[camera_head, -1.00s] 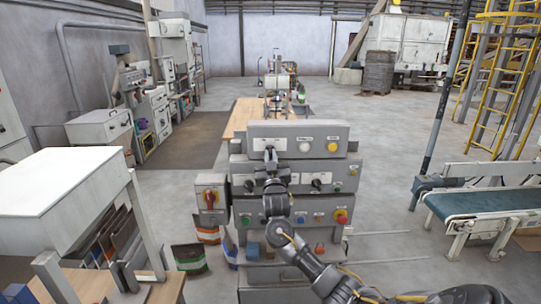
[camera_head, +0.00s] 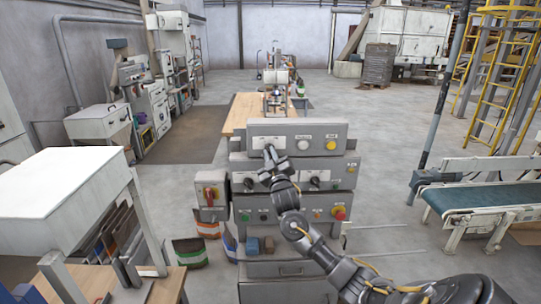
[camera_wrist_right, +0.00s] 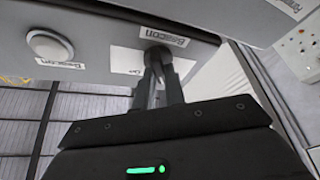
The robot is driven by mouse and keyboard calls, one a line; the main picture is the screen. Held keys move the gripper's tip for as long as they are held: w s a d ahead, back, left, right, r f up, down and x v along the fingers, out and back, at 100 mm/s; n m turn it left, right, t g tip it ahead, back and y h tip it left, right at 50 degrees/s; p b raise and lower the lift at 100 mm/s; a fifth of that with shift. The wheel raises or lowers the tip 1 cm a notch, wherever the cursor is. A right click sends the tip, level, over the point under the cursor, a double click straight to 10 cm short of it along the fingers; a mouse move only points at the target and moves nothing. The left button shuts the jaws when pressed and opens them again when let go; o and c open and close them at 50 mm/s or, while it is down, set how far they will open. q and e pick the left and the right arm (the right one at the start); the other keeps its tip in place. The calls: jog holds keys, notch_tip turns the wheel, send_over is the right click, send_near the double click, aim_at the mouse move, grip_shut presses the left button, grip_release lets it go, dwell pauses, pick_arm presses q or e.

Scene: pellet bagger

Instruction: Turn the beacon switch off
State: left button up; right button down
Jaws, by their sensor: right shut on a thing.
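The beacon switch (camera_wrist_right: 157,53) is a small dark knob on a grey panel, beside a white label reading "Beacon" in the right wrist view. My right gripper (camera_wrist_right: 157,82) is shut on this knob, and its narrow fingers cover part of it. The knob's exact angle is hard to tell. In the head view my right gripper (camera_head: 271,154) reaches the left part of the upper grey panel (camera_head: 317,128) and hides the switch. My left gripper is not in view.
A white button (camera_head: 304,145) and a yellow button (camera_head: 331,146) sit to the right on the same panel. Lower panels carry several knobs and buttons, including a red one (camera_head: 339,212). A red-handled switch box (camera_head: 211,194) stands at the left.

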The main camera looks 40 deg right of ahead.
jog(key=c, duration=1.5)
grip_release()
jog(key=shift+o, duration=0.2)
jog(key=shift+s+a+f, duration=0.1)
jog(key=shift+s+f, duration=0.15)
jog(key=b+v, duration=0.5)
jog(key=v, duration=0.5)
jog(key=shift+r, duration=0.15)
